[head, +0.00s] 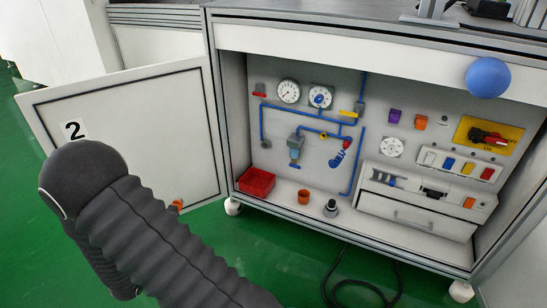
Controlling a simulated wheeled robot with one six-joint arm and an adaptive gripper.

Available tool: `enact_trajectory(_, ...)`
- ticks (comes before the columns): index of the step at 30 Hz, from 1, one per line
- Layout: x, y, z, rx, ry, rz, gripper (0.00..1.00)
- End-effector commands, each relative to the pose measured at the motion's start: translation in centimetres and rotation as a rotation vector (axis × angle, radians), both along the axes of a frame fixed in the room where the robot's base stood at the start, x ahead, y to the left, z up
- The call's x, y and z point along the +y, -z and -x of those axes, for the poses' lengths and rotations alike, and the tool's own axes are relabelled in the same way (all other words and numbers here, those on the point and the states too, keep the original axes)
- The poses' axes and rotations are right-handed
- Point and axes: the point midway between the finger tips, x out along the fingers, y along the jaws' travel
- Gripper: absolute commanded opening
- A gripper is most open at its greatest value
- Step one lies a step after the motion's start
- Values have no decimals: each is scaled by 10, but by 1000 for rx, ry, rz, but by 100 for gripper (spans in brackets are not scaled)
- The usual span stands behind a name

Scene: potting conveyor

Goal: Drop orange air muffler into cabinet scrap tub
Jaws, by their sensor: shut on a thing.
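A red open tub (256,182), which fits the scrap tub, stands at the left of the cabinet floor. A small orange piece (177,205), which looks like the air muffler, shows just past the edge of my dark ribbed arm, in front of the open door's lower part. My gripper (172,208) is almost wholly hidden behind the arm; only a small dark bit shows at the orange piece, which it is shut on. The piece is left of the tub and outside the cabinet.
The cabinet door (130,130), labelled 2, is open to the left. An orange cup (303,197) and a grey fitting (331,207) stand right of the tub. Gauges and blue pipes line the back panel. A black cable (362,285) lies on the green floor.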

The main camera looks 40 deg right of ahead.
Motion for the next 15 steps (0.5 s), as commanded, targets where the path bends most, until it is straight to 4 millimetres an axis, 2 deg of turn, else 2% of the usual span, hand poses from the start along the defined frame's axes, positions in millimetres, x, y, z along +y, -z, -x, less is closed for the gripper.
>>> enact_trajectory(5,-70,10,-4,9,125,1,0)
enact_trajectory(15,-242,37,-25,-8,335,-17,0)
